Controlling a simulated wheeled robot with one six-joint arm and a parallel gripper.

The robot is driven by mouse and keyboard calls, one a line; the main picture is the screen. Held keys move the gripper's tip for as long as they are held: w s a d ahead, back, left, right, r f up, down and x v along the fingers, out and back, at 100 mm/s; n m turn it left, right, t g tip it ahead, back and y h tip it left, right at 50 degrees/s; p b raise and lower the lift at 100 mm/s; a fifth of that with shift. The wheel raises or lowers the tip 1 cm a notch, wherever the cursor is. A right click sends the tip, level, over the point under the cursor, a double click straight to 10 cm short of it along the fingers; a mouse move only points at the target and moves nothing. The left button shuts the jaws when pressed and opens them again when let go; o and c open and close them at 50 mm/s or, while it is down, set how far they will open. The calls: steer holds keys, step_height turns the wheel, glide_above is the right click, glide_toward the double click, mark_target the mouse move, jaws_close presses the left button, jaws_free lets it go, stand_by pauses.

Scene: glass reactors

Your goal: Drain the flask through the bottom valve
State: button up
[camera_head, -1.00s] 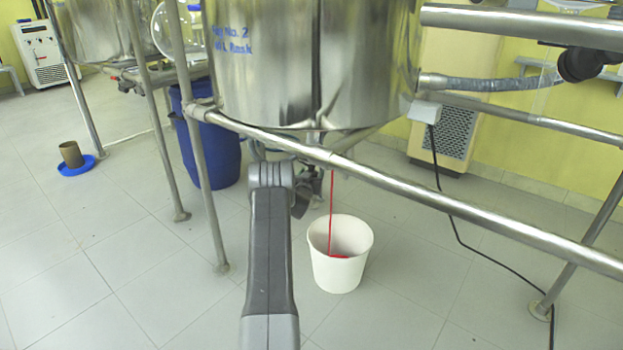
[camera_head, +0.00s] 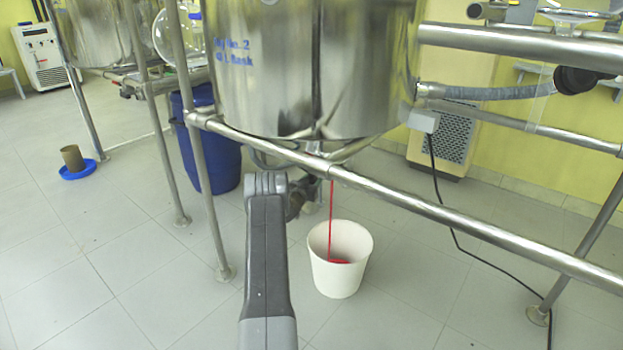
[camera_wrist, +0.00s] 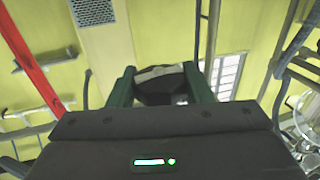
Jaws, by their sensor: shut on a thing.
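A shiny steel vessel (camera_head: 310,75) with blue lettering hangs in a pipe frame in the head view. A thin red stream (camera_head: 331,215) falls from below it into a white bucket (camera_head: 338,278) on the floor. Red liquid (camera_head: 341,261) shows inside the bucket. A red band, apparently the stream, crosses the left of that view (camera_wrist: 32,68).
A blue drum (camera_head: 215,155) stands behind the left leg. A black cable (camera_head: 462,255) runs across the floor at right. The floor around the bucket is clear.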

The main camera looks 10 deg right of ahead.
steer(key=shift+m+g+h, duration=0.6)
steer(key=shift+h, duration=0.2)
steer(key=m+g+h+b, duration=0.2)
steer(key=g, duration=0.1)
steer(key=shift+f, duration=0.25)
steer(key=shift+m+g+h+b, duration=0.7)
steer(key=shift+m+g, duration=0.2)
steer(key=shift+m, duration=0.1)
steer(key=shift+r+g+p, duration=0.3)
steer(key=shift+g, duration=0.1)
steer(key=shift+m+g+h, duration=0.3)
steer(key=shift+m, duration=0.1)
steer(key=o, duration=0.8)
steer(key=shift+c, duration=0.2)
